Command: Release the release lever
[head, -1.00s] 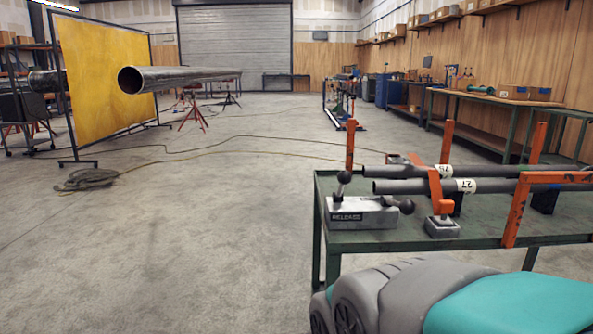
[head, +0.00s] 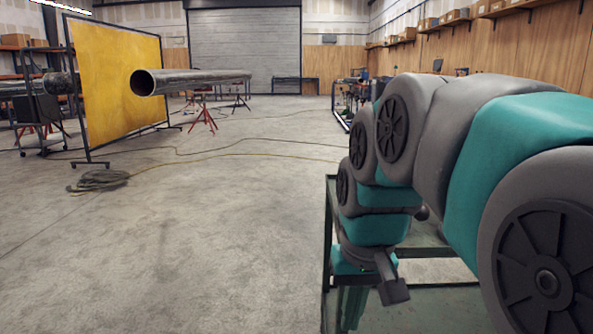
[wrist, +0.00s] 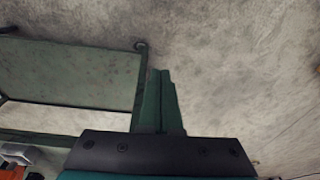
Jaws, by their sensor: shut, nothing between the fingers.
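My gripper (head: 352,318) points down at the left end of the green table (head: 433,252) in the head view, with my arm reaching over the table. In the wrist view its two green fingers (wrist: 161,76) are together with nothing between them, beside the table's edge and over the floor. The release lever and its grey block marked RELEASE are hidden behind my arm in the head view. A dark round knob (head: 422,213) peeks out beside my wrist; I cannot tell whether it belongs to the lever.
In the wrist view, a grey and orange piece (wrist: 14,158) is cut off at the lower left. A large pipe (head: 190,81) and a yellow screen (head: 115,75) stand farther off at the left. A coiled cable (head: 100,180) lies on the floor, otherwise largely open there.

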